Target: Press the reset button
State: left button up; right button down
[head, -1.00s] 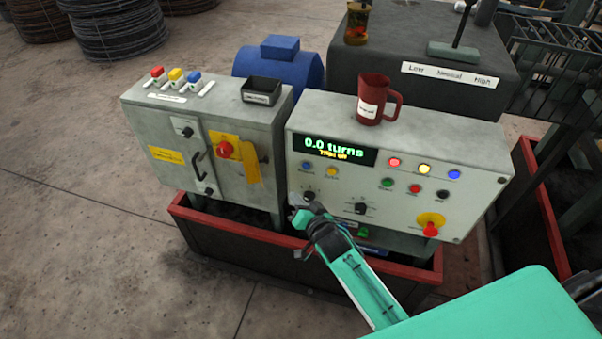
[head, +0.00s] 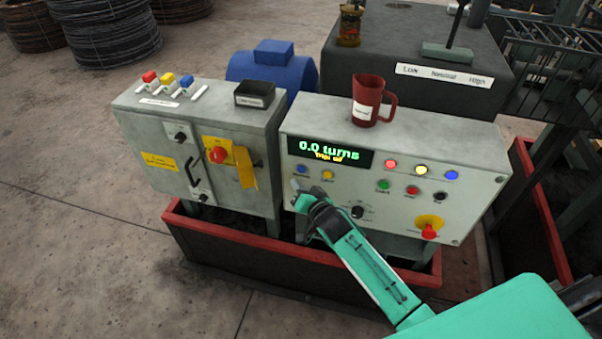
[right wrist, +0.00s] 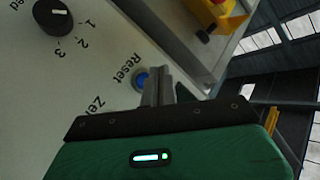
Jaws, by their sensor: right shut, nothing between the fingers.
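The reset button (head: 302,169) is a small blue button below the left end of the display on the grey control panel (head: 455,210). In the right wrist view the blue button (right wrist: 141,80) sits beside the printed word "Reset", partly covered by the fingers. My right gripper (head: 296,187) is shut and empty, its fingertips just below the button in the head view. In the right wrist view the shut fingers (right wrist: 158,75) lie right beside the button; I cannot tell whether they touch it. My left gripper is out of view.
A yellow button (head: 327,175) is close to the right of the blue one. The display (head: 330,151) reads "0.0 turns". A black knob (head: 357,212) and red emergency stop (head: 429,231) are on the panel. A red mug (head: 368,98) stands on top. A switch cabinet (head: 150,135) is at left.

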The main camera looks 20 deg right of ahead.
aim_at(301, 169)
jog(key=shift+w+d, duration=0.35)
jog(key=shift+w, duration=0.2)
jog(key=shift+w+d, duration=0.35)
jog(key=shift+w, duration=0.2)
dwell(1.3)
jog(key=shift+w+d, duration=0.25)
jog(key=shift+w, duration=0.1)
jog(key=shift+w+d, duration=0.25)
jog(key=shift+w, duration=0.1)
dwell(0.8)
jog(key=shift+s, duration=0.1)
jog(key=shift+s+a+p, duration=0.3)
jog(key=shift+s+a, duration=0.15)
jog(key=shift+s, duration=0.2)
